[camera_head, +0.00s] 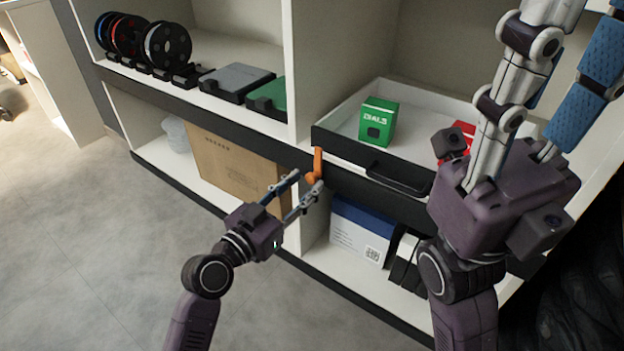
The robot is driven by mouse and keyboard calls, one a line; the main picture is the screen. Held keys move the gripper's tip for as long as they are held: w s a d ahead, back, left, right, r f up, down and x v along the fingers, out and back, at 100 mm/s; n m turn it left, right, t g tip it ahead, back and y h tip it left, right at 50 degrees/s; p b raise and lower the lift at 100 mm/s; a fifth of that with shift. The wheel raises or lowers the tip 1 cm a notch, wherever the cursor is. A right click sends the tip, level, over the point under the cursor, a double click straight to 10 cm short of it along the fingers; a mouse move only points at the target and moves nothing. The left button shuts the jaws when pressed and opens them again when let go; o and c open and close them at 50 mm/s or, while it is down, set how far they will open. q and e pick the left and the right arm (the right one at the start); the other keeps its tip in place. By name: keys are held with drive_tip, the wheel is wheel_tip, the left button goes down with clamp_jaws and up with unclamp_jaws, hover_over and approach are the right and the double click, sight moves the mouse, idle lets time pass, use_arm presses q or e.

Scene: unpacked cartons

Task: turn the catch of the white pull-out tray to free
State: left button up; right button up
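The white pull-out tray (345,121) sits in the right bay, with a dark front and a black handle (398,178). The orange catch (318,160) is at the left end of the tray front, beside the upright divider. Its lever stands about upright, with a rounded lower end. My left gripper (308,180) is open, its fingers apart at the catch's lower end. I cannot tell whether they touch it. My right gripper (575,45) is large and close at the right, pointing up, its fingers apart and tips cut off by the frame. It hides the tray's right part.
The tray holds a green box (378,121) marked DIALS and a partly hidden red box (462,132). Below are a blue-and-white box (358,230) and a brown carton (228,160). Spools (167,46) and flat cases stand on the upper left shelf. The floor (75,235) at left is clear.

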sight(309, 179)
use_arm(q)
drive_tip(key=shift+b+x, duration=0.4)
drive_tip(key=shift+x, duration=1.25)
clamp_jaws()
